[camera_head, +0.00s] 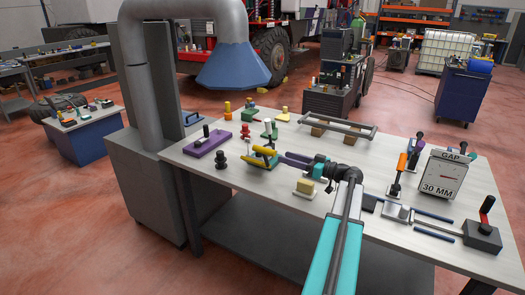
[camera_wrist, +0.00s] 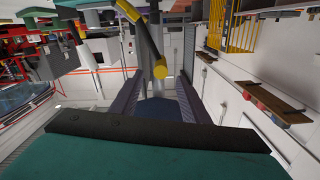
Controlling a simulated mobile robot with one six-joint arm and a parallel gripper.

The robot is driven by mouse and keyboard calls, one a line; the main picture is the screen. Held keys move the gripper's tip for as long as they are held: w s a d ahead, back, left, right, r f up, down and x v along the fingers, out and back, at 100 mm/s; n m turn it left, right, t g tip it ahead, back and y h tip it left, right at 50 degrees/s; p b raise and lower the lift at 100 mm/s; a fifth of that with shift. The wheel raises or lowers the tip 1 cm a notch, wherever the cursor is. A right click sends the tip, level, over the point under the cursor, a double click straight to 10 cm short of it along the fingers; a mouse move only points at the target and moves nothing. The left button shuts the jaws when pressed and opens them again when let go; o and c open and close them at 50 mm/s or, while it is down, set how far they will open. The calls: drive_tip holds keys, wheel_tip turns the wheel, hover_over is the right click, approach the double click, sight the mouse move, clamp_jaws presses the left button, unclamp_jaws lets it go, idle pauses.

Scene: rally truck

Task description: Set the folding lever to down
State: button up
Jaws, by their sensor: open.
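My gripper (camera_head: 284,158) reaches left over the middle of the table, its dark purple fingers apart. In the wrist view the fingers of my gripper (camera_wrist: 160,80) stand on both sides with a gap between. Just left of the fingertips is a small teal-based fixture with yellow handle parts (camera_head: 264,150). In the wrist view a grey bar with a yellow end (camera_wrist: 160,70) shows between the fingers. I cannot tell whether it touches them. Which fixture is the folding lever is not certain; the yellow-handled one is closest.
A grey duct rises left.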

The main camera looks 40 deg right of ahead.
sight(262, 148)
drive_tip(key=p+x, duration=0.3)
drive_tip(key=x, duration=0.7)
drive_tip(key=shift+w+r+p, duration=0.1)
drive_tip(key=shift+w+p, duration=0.2)
drive_tip(key=shift+p, duration=0.05)
drive_tip(key=shift+x, duration=0.9)
drive_tip(key=shift+c, duration=0.3)
drive_tip(key=shift+a, duration=0.1)
clamp_jaws()
